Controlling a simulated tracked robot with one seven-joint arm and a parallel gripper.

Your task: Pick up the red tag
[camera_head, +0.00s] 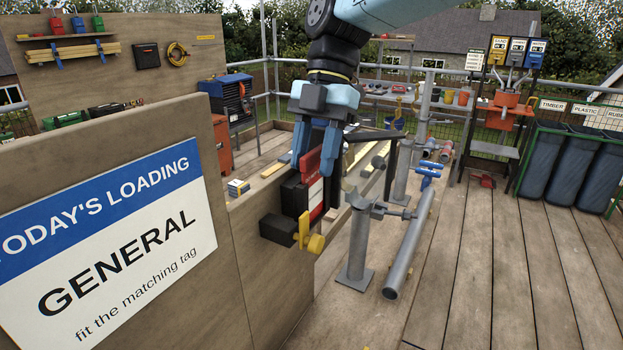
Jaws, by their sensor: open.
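The red tag (309,166) stands upright at the top of a black holder (294,196) on the edge of the wooden panel. My gripper (313,166) points down over it, with one blue finger on each side of the red piece. The jaws are open; I cannot tell whether either finger touches the tag. The tag's lower part is hidden in or behind the holder. A red and white label (316,196) shows on the holder's right face.
A sign reading "GENERAL" (120,250) is on the panel at left.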

